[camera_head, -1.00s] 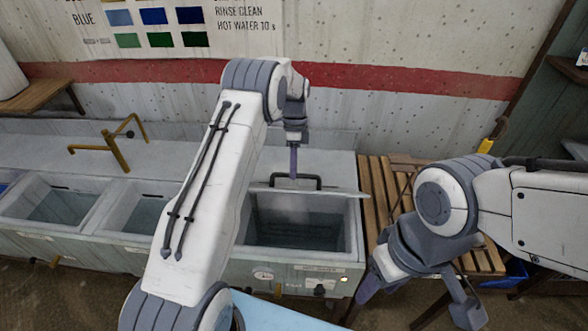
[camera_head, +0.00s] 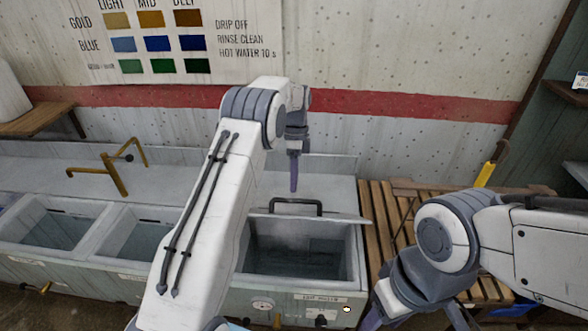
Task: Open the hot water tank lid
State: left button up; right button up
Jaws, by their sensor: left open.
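The hot water tank (camera_head: 300,279) is the right-hand basin of the counter, with a dial and a label on its front. Its dark inside shows. The pale lid (camera_head: 345,217) shows as a thin slab along the back of the opening, clear of the front part. Its black bar handle (camera_head: 312,203) stands on it. My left gripper (camera_head: 294,186) points down just above and behind the handle in the picture. It is open, seen nearly edge-on, and appears apart from the handle. My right gripper (camera_head: 414,318) is at the bottom edge with fingers spread, tips cut off.
Two more basins (camera_head: 135,210) lie to the left, with a brass tap (camera_head: 112,172) behind them. A slatted wooden bench (camera_head: 378,215) stands right of the tank, partly behind my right arm. A wall with a colour chart is behind.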

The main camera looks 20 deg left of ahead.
pick_arm(q)
jog(key=v, duration=0.5)
jog(key=shift+w+a+r, duration=0.1)
jog(key=shift+r, duration=0.3)
